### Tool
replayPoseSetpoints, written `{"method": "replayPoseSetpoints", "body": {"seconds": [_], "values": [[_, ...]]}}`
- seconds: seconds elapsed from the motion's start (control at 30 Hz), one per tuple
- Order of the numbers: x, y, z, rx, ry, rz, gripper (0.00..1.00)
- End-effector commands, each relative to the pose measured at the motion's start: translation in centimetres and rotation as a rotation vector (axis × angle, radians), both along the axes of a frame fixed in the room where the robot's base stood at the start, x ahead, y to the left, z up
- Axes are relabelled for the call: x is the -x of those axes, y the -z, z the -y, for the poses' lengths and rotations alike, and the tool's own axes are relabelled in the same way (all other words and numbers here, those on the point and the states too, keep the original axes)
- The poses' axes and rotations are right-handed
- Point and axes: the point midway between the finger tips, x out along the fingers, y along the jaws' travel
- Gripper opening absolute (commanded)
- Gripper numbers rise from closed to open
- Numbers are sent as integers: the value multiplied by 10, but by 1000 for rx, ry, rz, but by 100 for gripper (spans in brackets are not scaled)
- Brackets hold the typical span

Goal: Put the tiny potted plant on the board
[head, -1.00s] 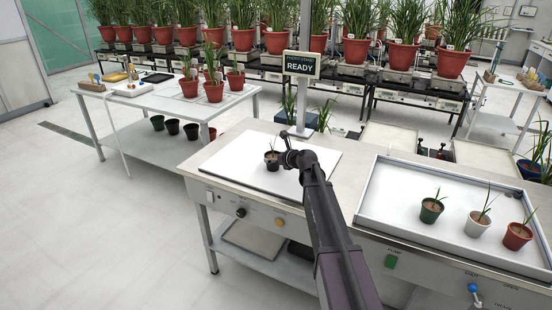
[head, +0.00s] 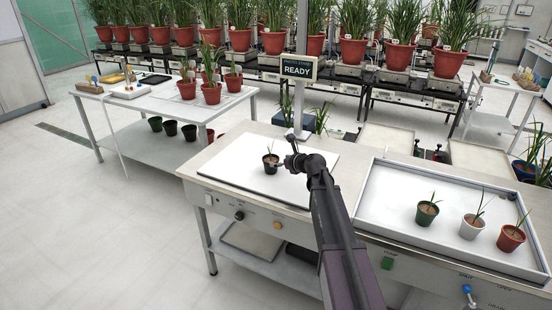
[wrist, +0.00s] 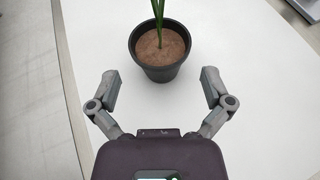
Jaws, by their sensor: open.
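A tiny plant in a black pot (head: 270,165) stands upright on the white board (head: 235,170) on the bench. In the wrist view the same black pot (wrist: 160,70) shows brown soil and green leaves, with the white board (wrist: 215,40) under it. My gripper (wrist: 160,85) is open, with its fingers spread to either side and the pot just beyond the fingertips, apart from them. In the head view my gripper (head: 285,157) is close to the right of the pot.
A white tray (head: 375,205) on the right holds a green pot (head: 427,213), a white pot (head: 471,226) and a terracotta pot (head: 511,238), each with a small plant. A sign reading READY (head: 298,68) stands behind the board. The board around the black pot is clear.

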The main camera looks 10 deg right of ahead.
Motion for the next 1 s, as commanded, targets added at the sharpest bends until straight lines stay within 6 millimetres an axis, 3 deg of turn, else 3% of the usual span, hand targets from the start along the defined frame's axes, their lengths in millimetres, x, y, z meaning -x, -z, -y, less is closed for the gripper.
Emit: {"method": "replayPoseSetpoints", "body": {"seconds": [0.2, 0.4, 1.0], "values": [[32, -17, 18, 1, 1, -1, 100], [49, -25, 28, 0, 1, 0, 100], [54, -26, 33, 1, 0, 0, 100]]}}
